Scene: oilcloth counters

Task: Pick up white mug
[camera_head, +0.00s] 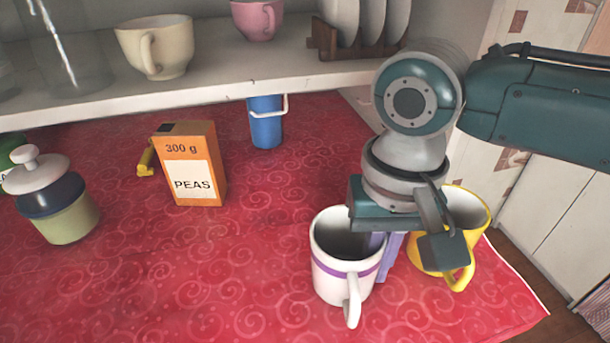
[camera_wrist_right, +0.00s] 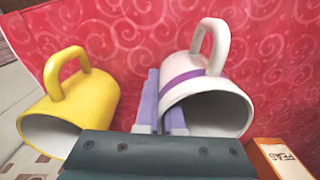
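The white mug (camera_head: 329,277) has a purple band and stands upright at the front right of the red cloth, its handle facing the front. It also shows in the right wrist view (camera_wrist_right: 222,88). My right gripper (camera_head: 384,250) comes from above at the mug's right side. Its purple fingers (camera_wrist_right: 162,108) straddle the mug's wall, one inside and one outside, with almost no gap between them, so it looks shut on the wall. Whether the mug's base touches the cloth is hard to tell. My left gripper is in neither view.
A yellow mug (camera_head: 478,235) stands close to the right of the gripper. An orange peas box (camera_head: 190,165), a lidded jar (camera_head: 62,205) and a blue cup (camera_head: 266,125) stand farther back. A shelf (camera_head: 215,85) with cups and plates overhangs the back. The front left cloth is clear.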

